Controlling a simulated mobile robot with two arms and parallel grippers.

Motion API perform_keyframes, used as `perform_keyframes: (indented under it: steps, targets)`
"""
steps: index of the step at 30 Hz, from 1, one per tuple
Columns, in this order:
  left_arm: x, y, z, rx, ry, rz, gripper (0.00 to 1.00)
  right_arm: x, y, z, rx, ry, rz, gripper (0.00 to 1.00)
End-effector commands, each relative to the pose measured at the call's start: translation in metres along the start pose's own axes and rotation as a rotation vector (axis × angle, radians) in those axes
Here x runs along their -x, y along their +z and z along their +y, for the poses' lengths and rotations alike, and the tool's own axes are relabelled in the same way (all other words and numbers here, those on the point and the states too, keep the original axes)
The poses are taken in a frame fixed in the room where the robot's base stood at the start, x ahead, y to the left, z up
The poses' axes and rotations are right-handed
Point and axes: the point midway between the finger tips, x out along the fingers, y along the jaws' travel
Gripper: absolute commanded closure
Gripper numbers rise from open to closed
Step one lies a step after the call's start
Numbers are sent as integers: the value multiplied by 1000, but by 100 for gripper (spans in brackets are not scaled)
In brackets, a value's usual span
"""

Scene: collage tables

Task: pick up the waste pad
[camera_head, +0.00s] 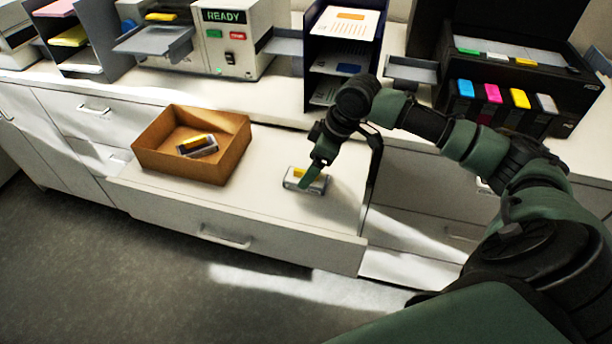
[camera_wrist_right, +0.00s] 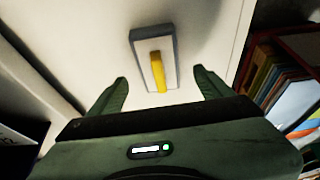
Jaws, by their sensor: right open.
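A small pale grey pad with a dark rim and a yellow strip, apparently the waste pad (camera_head: 293,179), lies on the white surface right of a brown box. It also shows in the right wrist view (camera_wrist_right: 141,50), flat on that surface. My right gripper (camera_head: 313,173) is over the pad and covers part of it in the head view. In the right wrist view my right gripper (camera_wrist_right: 163,87) is open, with nothing between its fingers; the pad lies just beyond the fingertips, roughly centred. My left gripper is not in view.
A machine reading READY (camera_head: 228,50) and a dark paper rack (camera_head: 342,62) stand behind. A printer with coloured cartridges (camera_head: 508,98) is at right. White surface is clear around the pad.

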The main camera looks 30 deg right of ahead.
Motion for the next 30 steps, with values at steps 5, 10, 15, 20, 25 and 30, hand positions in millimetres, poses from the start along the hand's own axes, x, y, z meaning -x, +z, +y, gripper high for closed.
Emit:
perform_keyframes:
  steps: [5, 10, 15, 20, 25, 30]
  targets:
    - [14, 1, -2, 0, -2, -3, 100, -26, 0, -3, -1, -2, 0, 20]
    - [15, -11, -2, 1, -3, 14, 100, -38, 1, -3, 0, 1, -1, 20]
    - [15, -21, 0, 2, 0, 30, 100, -38, 2, -3, 1, 1, 0, 20]
    - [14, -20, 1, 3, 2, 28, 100, -38, 1, -3, 1, 1, 0, 59]
    - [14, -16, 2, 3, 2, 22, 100, -38, 1, -2, 1, 1, 0, 88]
    - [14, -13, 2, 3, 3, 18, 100, -37, 1, -2, 1, 1, 0, 88]
